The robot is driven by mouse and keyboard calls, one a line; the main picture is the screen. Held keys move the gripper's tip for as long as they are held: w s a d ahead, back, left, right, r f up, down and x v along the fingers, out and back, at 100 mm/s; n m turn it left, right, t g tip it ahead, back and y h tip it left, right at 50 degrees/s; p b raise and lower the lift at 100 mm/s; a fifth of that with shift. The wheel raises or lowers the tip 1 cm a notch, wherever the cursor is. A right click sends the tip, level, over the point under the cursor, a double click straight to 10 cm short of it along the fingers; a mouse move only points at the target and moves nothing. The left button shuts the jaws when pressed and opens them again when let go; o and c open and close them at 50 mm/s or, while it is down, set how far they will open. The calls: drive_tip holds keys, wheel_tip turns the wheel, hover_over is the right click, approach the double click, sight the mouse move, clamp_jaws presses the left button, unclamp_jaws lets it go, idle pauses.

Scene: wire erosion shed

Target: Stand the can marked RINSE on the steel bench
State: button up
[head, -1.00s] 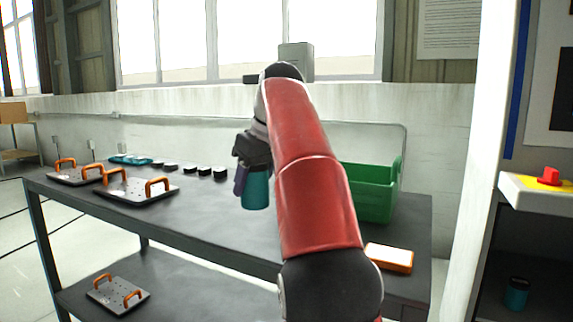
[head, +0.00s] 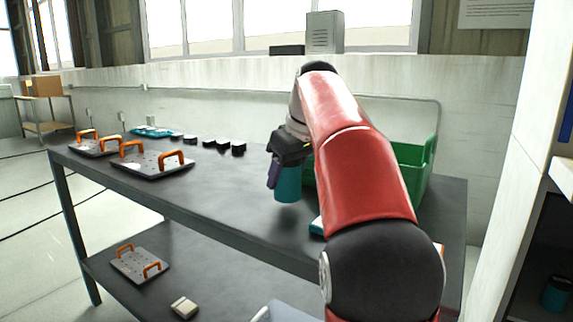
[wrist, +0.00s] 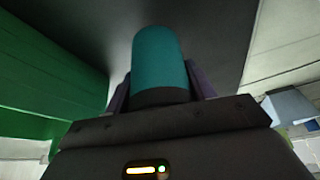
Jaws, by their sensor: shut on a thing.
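A teal can (head: 287,184) with a dark end hangs from my gripper (head: 275,172), over the dark bench (head: 235,180). In the wrist view, my gripper's purple fingers (wrist: 160,90) are on either side of the can (wrist: 160,60). No lettering shows on the can, so I cannot read a RINSE mark. I cannot tell for sure whether its lower end touches the bench top. Another teal can (head: 557,293) with a dark lid sits in the dark unit at the lower right.
A green bin (head: 415,165) stands on the bench to the right, partly behind my arm; its wall (wrist: 50,75) fills the wrist view's left. Plates with orange handles (head: 152,165) and several black blocks (head: 222,143) are at the left and back. Bare top lies left of the can.

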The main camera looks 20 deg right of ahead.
drive_tip(key=shift+f, duration=0.5)
drive_tip(key=shift+f+b, duration=0.5)
drive_tip(key=o, duration=1.2)
drive_tip(key=p+v, duration=0.2)
drive_tip(key=v, duration=0.5)
drive_tip(key=shift+s+r, duration=0.1)
drive_tip(key=shift+r, duration=0.3)
drive_tip(key=shift+s, duration=0.1)
